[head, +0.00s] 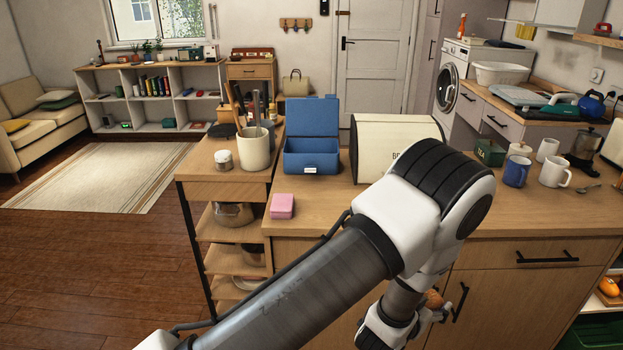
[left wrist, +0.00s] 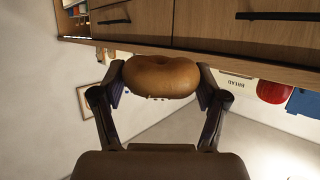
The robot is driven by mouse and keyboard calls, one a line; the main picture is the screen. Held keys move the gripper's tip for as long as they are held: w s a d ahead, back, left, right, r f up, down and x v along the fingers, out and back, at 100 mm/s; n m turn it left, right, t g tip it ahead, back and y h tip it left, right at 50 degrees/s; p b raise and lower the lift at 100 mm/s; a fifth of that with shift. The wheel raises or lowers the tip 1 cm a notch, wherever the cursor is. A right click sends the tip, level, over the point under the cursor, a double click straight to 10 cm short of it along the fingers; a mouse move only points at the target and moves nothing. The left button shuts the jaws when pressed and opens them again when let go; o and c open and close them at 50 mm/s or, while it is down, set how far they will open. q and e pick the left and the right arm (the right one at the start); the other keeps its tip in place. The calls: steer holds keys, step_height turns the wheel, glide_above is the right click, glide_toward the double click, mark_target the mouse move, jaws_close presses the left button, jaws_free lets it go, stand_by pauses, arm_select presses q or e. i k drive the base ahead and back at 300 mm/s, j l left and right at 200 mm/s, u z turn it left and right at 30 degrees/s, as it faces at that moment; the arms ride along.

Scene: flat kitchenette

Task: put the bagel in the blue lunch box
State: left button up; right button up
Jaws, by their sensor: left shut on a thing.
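The blue lunch box (head: 312,163) stands on the counter with its lid up at the back; a white label is on its front. My left gripper (head: 438,309) is low in front of the cabinet, below the counter top and right of the box. It is shut on the brown bagel (left wrist: 160,76). In the left wrist view the fingers of the left gripper (left wrist: 160,84) press the bagel from both sides. In the head view only a small part of the bagel (head: 434,298) shows beside the gripper. My right gripper is not in view.
A cream bread bin (head: 385,140) stands right of the lunch box, partly behind my arm. A pink block (head: 282,206) lies in front of the box. A utensil crock (head: 254,148) stands at left. Mugs (head: 515,171) stand at right. A drawer handle (head: 548,257) sticks out from the cabinet front.

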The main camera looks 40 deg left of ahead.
mark_target(323, 170)
steer(key=i+l+u, duration=0.2)
steer(key=u, duration=0.3)
steer(key=i+l+u, duration=0.15)
steer(key=l+u, duration=0.3)
steer(key=i+l+u, duration=0.1)
steer(key=l+u, duration=0.4)
steer(key=j, duration=0.1)
